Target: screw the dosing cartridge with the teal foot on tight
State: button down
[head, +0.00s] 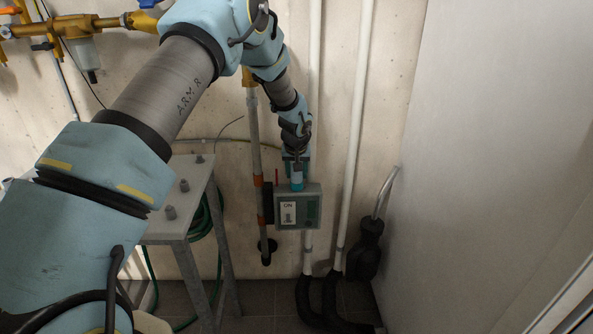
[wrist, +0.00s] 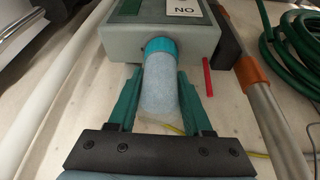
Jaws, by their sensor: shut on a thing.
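The dosing cartridge (wrist: 158,85) has a pale grey-blue speckled body and a teal foot (wrist: 160,45). The foot meets the underside-facing side of the grey-green box (wrist: 120,38) in the wrist view; whether a gap is left there I cannot tell. In the head view the cartridge (head: 297,172) stands upright on top of the box (head: 312,220), its teal foot down. My gripper (head: 296,156) is above the box, its teal fingers (wrist: 158,80) shut on the cartridge body from both sides. The thread is hidden.
A thin red rod (wrist: 208,76) stands beside the cartridge. A metal pipe with orange bands (head: 256,160) runs close to the box's left. White pipes (head: 351,150) rise to the right. A grey stand (head: 180,225) with pegs and a green hose (head: 207,215) are at left.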

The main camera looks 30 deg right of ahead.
jog(key=m+h+p, duration=0.1)
jog(key=m+p, duration=0.1)
jog(key=m, duration=0.1)
jog(key=shift+r+g+p, duration=0.15)
jog(key=shift+g+p, duration=0.2)
jog(key=shift+g, duration=0.05)
jog(key=shift+m, duration=0.6)
jog(key=shift+p, duration=0.45)
jog(key=shift+w+m+h+p, duration=0.1)
jog(key=shift+m+h+p, duration=0.2)
jog(key=shift+m+p, duration=0.3)
jog(key=m+g+p, duration=0.1)
jog(key=m+p, duration=0.1)
jog(key=m, duration=0.1)
jog(key=shift+g+h, duration=0.3)
jog(key=shift+d+m, duration=0.1)
jog(key=shift+m, duration=0.6)
